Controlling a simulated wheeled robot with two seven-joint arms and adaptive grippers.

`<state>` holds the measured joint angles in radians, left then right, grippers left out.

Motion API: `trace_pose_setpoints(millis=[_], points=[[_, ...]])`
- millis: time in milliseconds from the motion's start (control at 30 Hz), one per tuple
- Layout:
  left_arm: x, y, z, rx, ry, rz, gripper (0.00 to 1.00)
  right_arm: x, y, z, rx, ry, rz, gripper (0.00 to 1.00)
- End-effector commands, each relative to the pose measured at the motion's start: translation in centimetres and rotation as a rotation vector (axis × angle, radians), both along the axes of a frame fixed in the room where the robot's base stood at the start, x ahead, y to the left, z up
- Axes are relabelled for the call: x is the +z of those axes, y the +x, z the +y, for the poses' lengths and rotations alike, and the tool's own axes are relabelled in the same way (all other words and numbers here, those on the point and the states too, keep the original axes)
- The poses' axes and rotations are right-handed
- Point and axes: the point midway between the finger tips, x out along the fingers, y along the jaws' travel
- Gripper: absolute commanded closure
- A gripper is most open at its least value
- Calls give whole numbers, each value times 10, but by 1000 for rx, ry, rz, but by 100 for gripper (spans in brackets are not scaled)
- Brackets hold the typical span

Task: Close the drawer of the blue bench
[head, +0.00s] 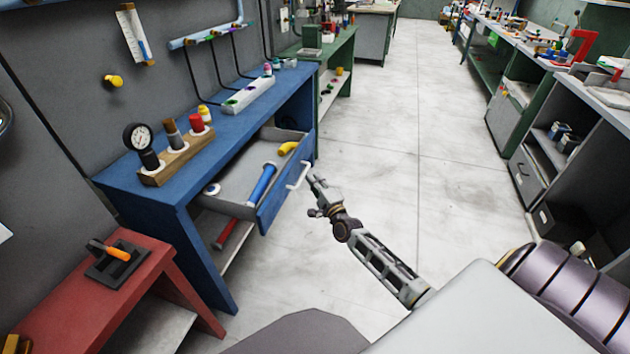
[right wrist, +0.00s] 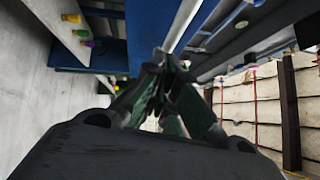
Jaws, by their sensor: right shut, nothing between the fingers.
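The blue bench (head: 180,196) stands at the left in the head view. Its drawer (head: 225,184) is pulled out and has a blue front (head: 272,206) with a pale bar handle (head: 299,175). A blue-handled tool and a yellow item lie in the drawer. My right gripper (head: 312,180) is shut and empty, close to the handle on its right side; I cannot tell whether it touches. In the right wrist view its fingers (right wrist: 172,62) meet just below a pale bar in front of a blue panel. My left gripper is not in view.
A red bench (head: 75,305) with an orange-handled tool stands at the near left. A wooden block (head: 176,163) with several items stands on the blue bench. The grey floor (head: 410,160) right of the drawer is clear. Benches line the right side.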

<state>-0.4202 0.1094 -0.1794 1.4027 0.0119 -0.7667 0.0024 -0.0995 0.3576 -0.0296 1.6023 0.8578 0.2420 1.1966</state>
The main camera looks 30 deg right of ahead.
Motion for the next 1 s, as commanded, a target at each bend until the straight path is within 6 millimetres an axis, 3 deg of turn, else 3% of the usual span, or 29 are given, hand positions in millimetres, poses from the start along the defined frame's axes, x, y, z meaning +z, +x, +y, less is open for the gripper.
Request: trace_pose_setpoints(millis=[467,1000], points=[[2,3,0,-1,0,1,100,1,17,14,0,2,-2,100],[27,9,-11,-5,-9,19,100,0,79,68,0,2,-2,100]])
